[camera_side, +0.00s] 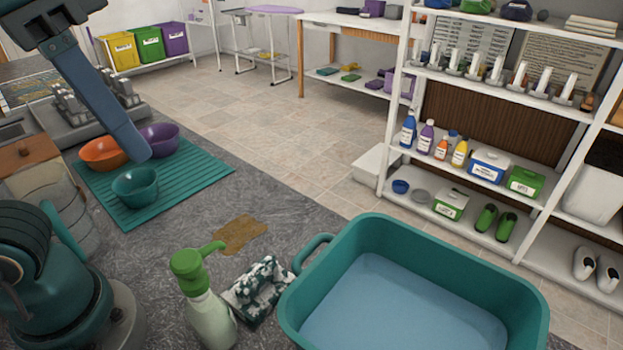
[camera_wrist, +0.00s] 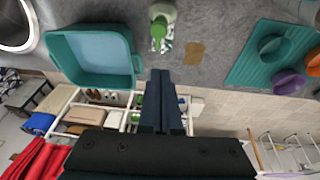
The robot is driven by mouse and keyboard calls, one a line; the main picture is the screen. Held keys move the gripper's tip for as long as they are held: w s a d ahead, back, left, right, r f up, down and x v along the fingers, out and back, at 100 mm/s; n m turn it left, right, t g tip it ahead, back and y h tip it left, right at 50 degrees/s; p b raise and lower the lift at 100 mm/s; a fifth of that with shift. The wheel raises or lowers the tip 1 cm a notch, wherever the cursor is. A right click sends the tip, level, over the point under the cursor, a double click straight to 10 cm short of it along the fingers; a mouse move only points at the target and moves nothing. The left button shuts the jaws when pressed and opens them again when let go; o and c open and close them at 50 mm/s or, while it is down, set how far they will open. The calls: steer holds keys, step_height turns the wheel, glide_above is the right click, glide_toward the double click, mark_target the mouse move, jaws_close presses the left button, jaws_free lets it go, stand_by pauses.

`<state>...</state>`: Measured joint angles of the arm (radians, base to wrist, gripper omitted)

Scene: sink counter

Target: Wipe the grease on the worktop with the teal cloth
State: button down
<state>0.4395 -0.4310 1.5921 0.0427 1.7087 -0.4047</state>
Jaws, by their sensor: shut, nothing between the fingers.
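The teal cloth (camera_side: 258,290), patterned with white, lies crumpled on the grey worktop between the spray bottle and the basin. The grease (camera_side: 240,235) is a flat brown patch behind it on the worktop. In the wrist view the grease (camera_wrist: 194,53) lies beside the spray bottle, and part of the cloth (camera_wrist: 165,48) seems to show just below the bottle. My gripper (camera_side: 137,154) is raised at the upper left, in front of the bowls in the picture and apart from cloth and grease. Its fingers (camera_wrist: 160,72) are together and empty.
A green-topped spray bottle (camera_side: 207,308) stands upright right beside the cloth. A teal basin (camera_side: 535,290) of water is to its right. A ribbed teal mat (camera_side: 205,180) holds orange, purple and teal bowls (camera_side: 136,188).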

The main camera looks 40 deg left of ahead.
steer(key=c, duration=1.2)
jaws_free()
steer(key=shift+c, duration=0.2)
steer(key=o, duration=0.5)
steer(key=shift+w+d, duration=0.15)
steer(key=shift+w, duration=0.1)
steer(key=shift+o, duration=0.9)
steer(key=w, duration=0.1)
steer(key=w+d+f, duration=0.1)
steer(key=w+t, duration=0.1)
steer(key=shift+d+f+h, duration=0.2)
steer(key=shift+d+h, duration=0.05)
steer(key=shift+h, duration=0.05)
steer(key=n+g+y, duration=0.1)
steer(key=g, duration=0.3)
glide_above(250, 278)
step_height(250, 278, down, 20)
steer(key=shift+r, duration=0.1)
steer(key=shift+f, duration=2.65)
